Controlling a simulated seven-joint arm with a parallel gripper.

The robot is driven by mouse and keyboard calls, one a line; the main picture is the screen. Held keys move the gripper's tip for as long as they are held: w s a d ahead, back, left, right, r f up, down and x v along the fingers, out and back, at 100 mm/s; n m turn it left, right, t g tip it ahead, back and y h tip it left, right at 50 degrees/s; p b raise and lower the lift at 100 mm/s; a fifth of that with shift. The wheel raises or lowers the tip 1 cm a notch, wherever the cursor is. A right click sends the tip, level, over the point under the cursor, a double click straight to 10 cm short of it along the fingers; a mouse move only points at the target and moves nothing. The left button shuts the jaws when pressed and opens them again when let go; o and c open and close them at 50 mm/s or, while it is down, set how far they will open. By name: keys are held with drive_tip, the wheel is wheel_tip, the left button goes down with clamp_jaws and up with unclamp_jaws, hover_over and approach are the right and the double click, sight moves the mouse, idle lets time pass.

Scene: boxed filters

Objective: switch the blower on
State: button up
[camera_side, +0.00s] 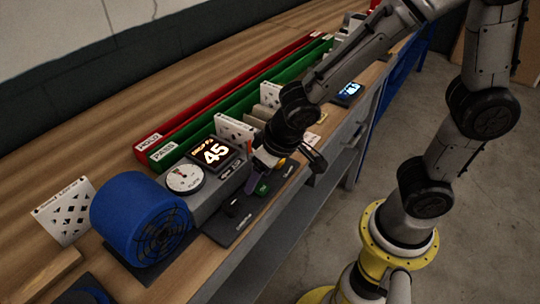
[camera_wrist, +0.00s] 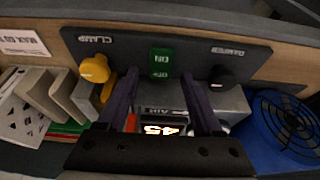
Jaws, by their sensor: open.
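The green ON/OFF rocker switch (camera_wrist: 160,62) sits in the middle of a dark panel (camera_wrist: 118,58), between a yellow clamp knob (camera_wrist: 95,69) and a black damper knob (camera_wrist: 222,78). In the side view the switch (camera_side: 262,188) is at the panel's middle. My gripper (camera_wrist: 159,80) is open and empty, its two dark purple fingers either side of the switch's line. In the side view my gripper (camera_side: 254,180) is low beside the switch; I cannot tell whether it touches. The blue blower (camera_side: 135,214) stands left of the panel, and also shows in the wrist view (camera_wrist: 268,128).
A display reading 45 (camera_side: 216,152) and a round gauge (camera_side: 184,178) are behind the panel. Red (camera_side: 225,95) and green (camera_side: 235,105) trays lie further back. White filters stand near the trays and blower (camera_side: 62,212). The bench's front edge is close to the panel.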

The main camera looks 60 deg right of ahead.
drive_tip(key=v, duration=1.2)
drive_tip(key=shift+r, duration=0.15)
drive_tip(key=s+d+r+m+t, duration=0.1)
drive_tip(key=s+d+r+m, duration=0.15)
drive_tip(key=d, duration=0.55)
drive_tip(key=s+d+f+n, duration=0.1)
drive_tip(key=s+d+n, duration=0.1)
drive_tip(key=s, duration=0.4)
drive_tip(key=shift+s+d+f, duration=0.15)
drive_tip(key=shift+s+d, duration=0.1)
